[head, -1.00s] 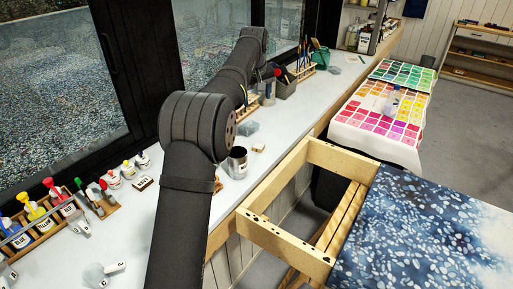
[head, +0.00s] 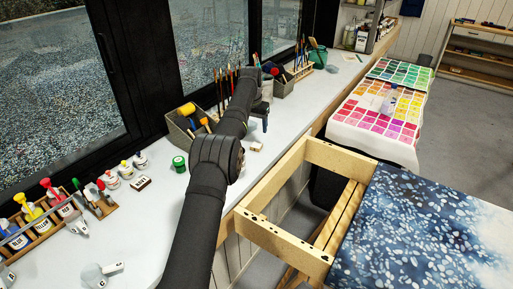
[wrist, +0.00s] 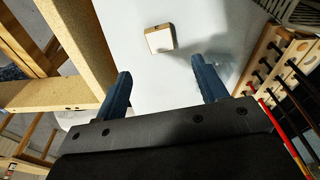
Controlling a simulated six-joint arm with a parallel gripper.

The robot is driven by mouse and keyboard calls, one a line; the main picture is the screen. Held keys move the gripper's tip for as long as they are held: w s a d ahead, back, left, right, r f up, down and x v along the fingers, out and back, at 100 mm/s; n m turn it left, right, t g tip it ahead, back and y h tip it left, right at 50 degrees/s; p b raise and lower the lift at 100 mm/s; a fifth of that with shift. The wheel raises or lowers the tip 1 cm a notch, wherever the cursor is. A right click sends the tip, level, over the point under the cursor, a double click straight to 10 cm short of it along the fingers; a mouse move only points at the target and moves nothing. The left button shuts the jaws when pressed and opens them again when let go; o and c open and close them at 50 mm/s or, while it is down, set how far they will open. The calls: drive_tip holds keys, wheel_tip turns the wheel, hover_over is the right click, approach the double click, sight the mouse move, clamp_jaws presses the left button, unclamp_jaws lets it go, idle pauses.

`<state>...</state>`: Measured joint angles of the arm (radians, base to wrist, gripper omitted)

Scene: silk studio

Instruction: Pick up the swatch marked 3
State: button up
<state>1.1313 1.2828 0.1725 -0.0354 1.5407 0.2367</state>
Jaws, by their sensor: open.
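A small square swatch-like tile with a pale face and a wooden edge (wrist: 160,38) lies on the bench in the wrist view, beyond my fingertips. A small pale block in the head view (head: 257,147) looks like the same piece. I cannot read a 3 on it. My gripper (wrist: 161,74) is open and empty, with its two blue fingers apart on the near side of the tile. In the head view my gripper (head: 265,121) is above the bench, a little beyond the block, pointing down. Grids of coloured swatches (head: 385,115) lie on a white cloth at the right.
A wooden frame (head: 285,241) stands along the bench's front edge, with blue patterned fabric (head: 415,235) beside it. A wooden rack with tools (wrist: 275,65) is right of my gripper in the wrist view. A green-lidded jar (head: 179,163) and a bottle rack (head: 40,225) stand left of my arm.

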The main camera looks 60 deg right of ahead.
sight(257, 145)
drive_tip(key=f, duration=0.3)
drive_tip(key=d+f, duration=0.1)
drive_tip(key=f, duration=0.6)
drive_tip(key=shift+w+d, duration=0.15)
drive_tip(key=shift+d, duration=0.1)
drive_tip(key=shift+r, duration=0.1)
drive_tip(key=c, duration=1)
drive_tip(key=shift+c, duration=0.2)
